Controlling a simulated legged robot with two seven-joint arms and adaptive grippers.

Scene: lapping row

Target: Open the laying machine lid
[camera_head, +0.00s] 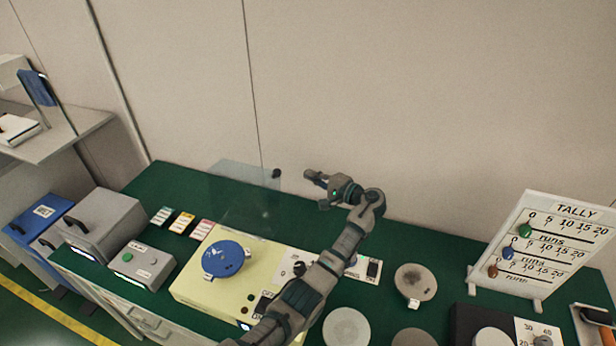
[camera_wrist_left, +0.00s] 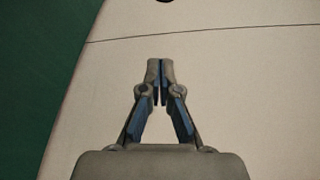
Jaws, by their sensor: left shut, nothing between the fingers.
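The cream lapping machine (camera_head: 190,284) sits on the green bench, with a blue round plate (camera_head: 222,259) exposed on its top. A clear, faint lid panel (camera_head: 236,192) stands raised at the machine's back edge. A dark knob (camera_head: 276,173) shows at the panel's upper right. My left gripper (camera_head: 309,175) is right of the knob, apart from it, above the bench's back. In the left wrist view its fingertips (camera_wrist_left: 160,68) are together and empty, with a dark round thing cut off at the top edge. My right gripper is out of view.
A tally board (camera_head: 545,245) stands at the right. Grey discs (camera_head: 415,281) lie on the bench right of my arm. A grey box (camera_head: 105,225) and a small control box (camera_head: 141,262) stand left of the machine. The wall (camera_head: 370,90) is close behind.

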